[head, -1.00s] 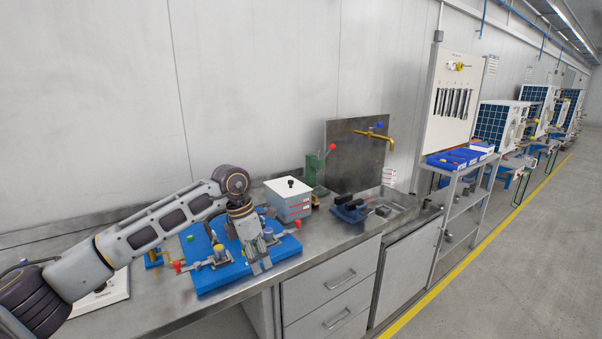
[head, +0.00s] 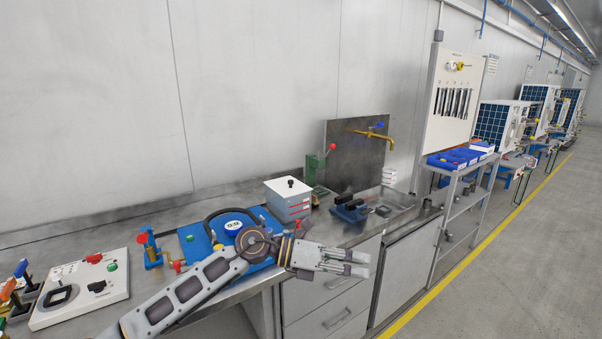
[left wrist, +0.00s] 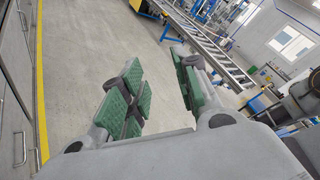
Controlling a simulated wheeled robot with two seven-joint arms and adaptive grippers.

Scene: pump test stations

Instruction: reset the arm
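My left arm comes in from the lower left in the head view and reaches across the front of the steel bench (head: 225,296). My left gripper (head: 358,263) points to the right, in front of the drawers. In the left wrist view the left gripper (left wrist: 163,95) has its green-padded fingers apart, with only floor visible between them. It holds nothing. My right gripper is in neither view.
A blue plate (head: 197,246) with a round blue pump (head: 233,226) lies behind my arm, partly hidden. A grey box (head: 288,198), blue vise (head: 350,209) and white control panel (head: 82,288) stand on the bench. A shelf rack (head: 463,205) stands right.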

